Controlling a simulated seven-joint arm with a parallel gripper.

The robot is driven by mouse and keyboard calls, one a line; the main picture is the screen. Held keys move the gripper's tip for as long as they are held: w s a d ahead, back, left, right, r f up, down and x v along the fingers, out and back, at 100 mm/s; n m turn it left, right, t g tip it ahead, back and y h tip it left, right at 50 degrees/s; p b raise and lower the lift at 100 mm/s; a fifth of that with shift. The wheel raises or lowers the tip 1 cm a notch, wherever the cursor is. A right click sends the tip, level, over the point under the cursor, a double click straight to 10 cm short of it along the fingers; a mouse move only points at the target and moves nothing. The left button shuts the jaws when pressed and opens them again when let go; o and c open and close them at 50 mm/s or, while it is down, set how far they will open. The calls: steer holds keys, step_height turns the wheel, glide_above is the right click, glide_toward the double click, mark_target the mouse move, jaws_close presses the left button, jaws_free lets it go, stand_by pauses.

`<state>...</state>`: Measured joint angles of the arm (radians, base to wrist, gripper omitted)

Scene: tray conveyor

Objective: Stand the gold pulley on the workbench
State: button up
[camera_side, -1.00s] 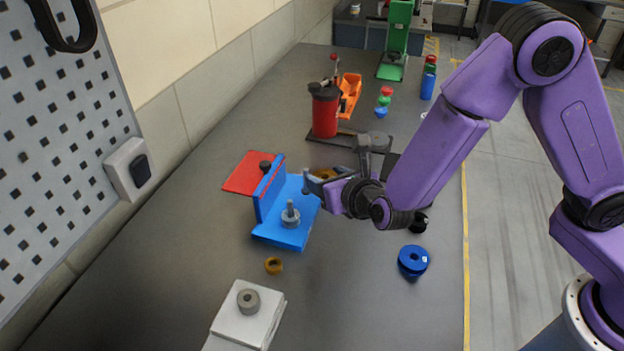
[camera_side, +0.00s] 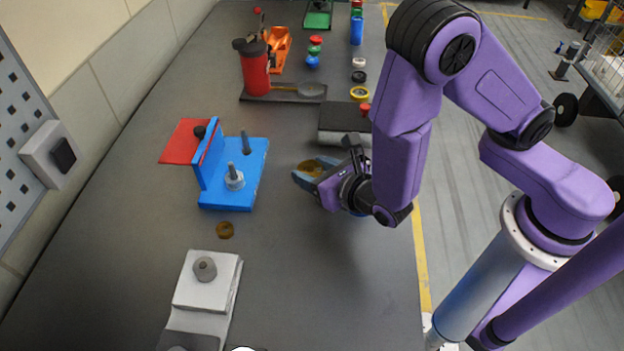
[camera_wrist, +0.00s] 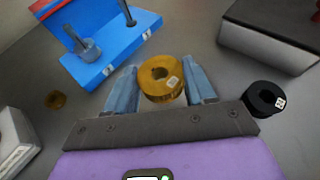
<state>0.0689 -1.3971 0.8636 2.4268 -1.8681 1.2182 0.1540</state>
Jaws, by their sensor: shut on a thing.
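The gold pulley (camera_wrist: 160,78) is between the two fingers of my gripper (camera_wrist: 161,92) in the wrist view, its bore showing and a small pale label on its side. My gripper (camera_side: 308,178) is shut on it. In the side view the pulley (camera_side: 314,167) shows partly between the blue-grey fingers, low over the workbench (camera_side: 290,270), right of the blue fixture and apart from it. I cannot tell whether its underside touches the bench.
The blue fixture (camera_side: 228,190) has upright pegs, one bearing a grey piece. A small gold ring (camera_side: 225,230) lies in front of it. A black pulley (camera_wrist: 265,98) lies close by. A white block (camera_side: 208,280) stands at front left.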

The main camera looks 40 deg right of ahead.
steer(key=shift+f, duration=1.8)
steer(key=o, duration=1.1)
steer(key=shift+f, duration=0.1)
